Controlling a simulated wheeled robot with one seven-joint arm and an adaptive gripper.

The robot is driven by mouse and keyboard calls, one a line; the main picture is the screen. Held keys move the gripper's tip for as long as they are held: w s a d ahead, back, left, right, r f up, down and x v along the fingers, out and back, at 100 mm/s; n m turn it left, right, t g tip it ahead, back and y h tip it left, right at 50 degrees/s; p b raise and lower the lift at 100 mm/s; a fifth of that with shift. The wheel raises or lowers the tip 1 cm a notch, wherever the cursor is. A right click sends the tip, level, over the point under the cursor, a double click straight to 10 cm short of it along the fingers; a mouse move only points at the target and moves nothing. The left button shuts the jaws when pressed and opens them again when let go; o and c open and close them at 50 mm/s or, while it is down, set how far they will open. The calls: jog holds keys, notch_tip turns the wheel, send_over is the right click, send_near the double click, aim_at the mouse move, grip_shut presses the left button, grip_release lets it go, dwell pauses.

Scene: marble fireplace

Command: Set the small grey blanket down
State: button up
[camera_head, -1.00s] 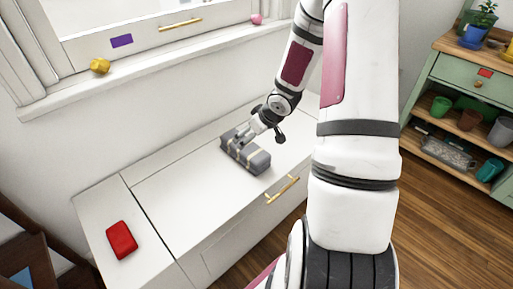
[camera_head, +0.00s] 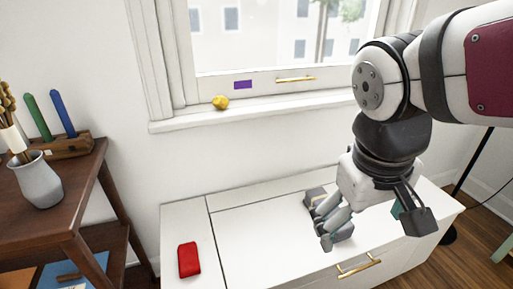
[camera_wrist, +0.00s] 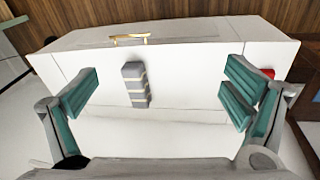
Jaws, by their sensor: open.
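The small grey blanket (camera_head: 314,194) is a folded grey bundle with pale bands, lying on the white cabinet top (camera_head: 265,240). My gripper partly hides it in the head view. In the wrist view the whole blanket (camera_wrist: 135,86) shows lying flat below and between my spread fingers, apart from both. My gripper (camera_head: 372,231) is open and empty above the cabinet. Its teal finger pads stand wide apart in the wrist view (camera_wrist: 160,92).
A red block-like item (camera_head: 189,260) lies at the cabinet's left end. A yellow object (camera_head: 220,102) sits on the windowsill above. A dark wooden table (camera_head: 75,195) with a grey vase (camera_head: 36,182) stands at left. The cabinet top's middle is clear.

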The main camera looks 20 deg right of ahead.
jog(key=s+a+n+y, duration=0.1)
jog(key=s+a+y, duration=0.1)
jog(key=s+a, duration=0.3)
jog(key=s, duration=0.3)
jog(key=shift+s+a+r+g, duration=0.3)
jog(key=shift+a+g, duration=0.05)
jog(key=shift+g, duration=0.05)
notch_tip(320, 180, up, 28)
jog(key=t+p, duration=0.3)
jog(key=p, duration=2.3)
jog(key=shift+d+t, duration=0.3)
jog(key=shift+t, duration=0.1)
